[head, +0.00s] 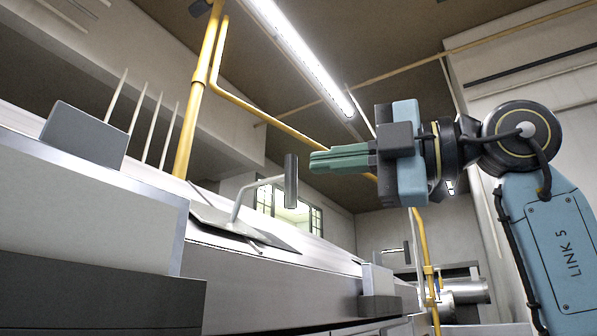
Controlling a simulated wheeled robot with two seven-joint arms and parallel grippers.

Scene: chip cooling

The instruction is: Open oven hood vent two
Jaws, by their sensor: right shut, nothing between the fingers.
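The long pale metal oven (255,292) runs from the left foreground back to the right. On its top a flat grey vent plate (248,230) lies slightly tilted. A bent white rod rises from the plate to an upright dark cylindrical handle (291,181). My right gripper (312,160) comes in from the right and points left. Its green fingers are together and empty, just right of the handle's upper part in the picture. I cannot tell the gap in depth. A second, smaller handle (407,252) shows farther back. My left gripper is not in view.
A grey box (84,135) sits on the oven's near end. A yellow pipe (201,90) rises behind it, and another yellow pipe (427,262) stands at the right. A lit ceiling lamp (300,55) hangs above.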

